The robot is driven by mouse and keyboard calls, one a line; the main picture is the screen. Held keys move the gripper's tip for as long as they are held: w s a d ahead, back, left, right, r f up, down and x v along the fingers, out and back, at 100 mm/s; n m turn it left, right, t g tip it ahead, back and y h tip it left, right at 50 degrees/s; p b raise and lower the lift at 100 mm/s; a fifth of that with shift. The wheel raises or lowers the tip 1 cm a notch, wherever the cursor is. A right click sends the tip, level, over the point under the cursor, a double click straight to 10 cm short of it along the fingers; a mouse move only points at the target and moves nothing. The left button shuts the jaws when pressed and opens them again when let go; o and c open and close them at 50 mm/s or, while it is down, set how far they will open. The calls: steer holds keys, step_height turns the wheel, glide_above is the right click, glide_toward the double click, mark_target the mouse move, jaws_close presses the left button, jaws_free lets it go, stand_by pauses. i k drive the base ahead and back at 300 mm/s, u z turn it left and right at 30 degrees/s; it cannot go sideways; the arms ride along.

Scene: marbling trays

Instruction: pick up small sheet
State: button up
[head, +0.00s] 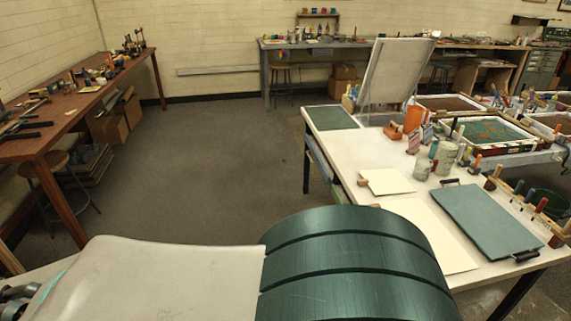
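A small cream sheet (388,181) lies flat on the white-topped table at the right, near its left edge. A larger cream sheet (432,232) lies nearer to me on the same table, partly hidden by my own green arm link. A small brown block sits at the left edge of the small sheet, and another is by the larger sheet. My gripper cannot be made out in this view. My grey and green arm links fill the bottom of the picture.
A brown workbench (75,118) stands at the left. The grey floor (215,160) between is clear.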

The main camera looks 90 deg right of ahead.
mark_target(381, 181)
steer(key=z, duration=3.65)
steer(key=i, duration=1.65)
